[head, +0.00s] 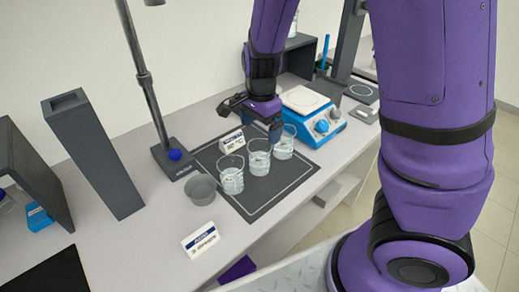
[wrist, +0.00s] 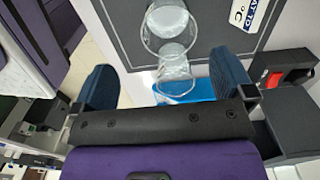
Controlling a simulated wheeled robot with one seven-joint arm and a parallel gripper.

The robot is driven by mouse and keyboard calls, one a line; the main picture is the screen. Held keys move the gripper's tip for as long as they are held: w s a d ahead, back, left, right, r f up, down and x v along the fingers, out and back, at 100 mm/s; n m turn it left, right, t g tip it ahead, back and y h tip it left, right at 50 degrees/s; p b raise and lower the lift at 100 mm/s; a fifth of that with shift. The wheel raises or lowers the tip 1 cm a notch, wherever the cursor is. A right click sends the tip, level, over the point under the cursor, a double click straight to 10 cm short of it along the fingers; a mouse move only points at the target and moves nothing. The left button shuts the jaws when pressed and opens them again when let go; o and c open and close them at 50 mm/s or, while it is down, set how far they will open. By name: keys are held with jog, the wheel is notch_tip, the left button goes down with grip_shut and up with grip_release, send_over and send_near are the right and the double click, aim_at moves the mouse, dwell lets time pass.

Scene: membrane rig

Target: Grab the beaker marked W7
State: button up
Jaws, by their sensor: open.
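Three clear glass beakers with clear liquid stand in a row on a dark mat (head: 250,212): a front-left one (head: 232,180), a middle one (head: 259,162) and a back-right one (head: 284,148). No W7 mark is readable on any of them. My gripper (head: 256,119) is above the back of the mat, close to the middle and back-right beakers. In the wrist view my gripper (wrist: 162,64) is open and empty. One beaker (wrist: 174,72) shows between the spread fingers, and another (wrist: 165,22) lies farther up.
A white sign (head: 231,141) stands behind the beakers. A blue hotplate (head: 325,128) is just right of them. The bench's front edge is close.

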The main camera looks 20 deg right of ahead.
aim_at(259, 153)
jog(key=f, duration=0.6)
jog(key=shift+w+d+f, duration=0.1)
jog(key=shift+w+f, duration=0.05)
jog(key=shift+w, duration=0.2)
jog(key=shift+w+f, duration=0.15)
jog(key=shift+f, duration=1.1)
jog(key=shift+w+f, duration=0.15)
jog(key=shift+f, duration=1.1)
jog(key=shift+c, duration=0.2)
jog(key=c, duration=1)
